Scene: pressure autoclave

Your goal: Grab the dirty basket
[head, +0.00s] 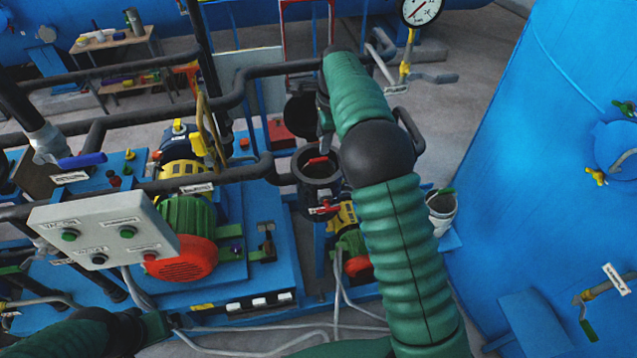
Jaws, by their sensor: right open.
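A black cylindrical strainer housing (318,190) stands open at the centre, with a dark round lid (300,115) raised behind it. A red handle-like piece (317,160) shows in its mouth and may belong to the dirty basket; the basket's body is hidden inside. My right arm reaches up from the bottom right and bends over the housing. My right gripper (325,135) is just above the mouth, open, partly hidden by my forearm; I see no contact with the red piece. My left gripper (155,326) is low at the bottom left, away from the housing, its jaws unclear.
A grey control box (105,230) with buttons and a green and red motor (188,235) stand left of the housing. Dark pipes (245,88) cross behind it. A large blue tank (540,150) fills the right side.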

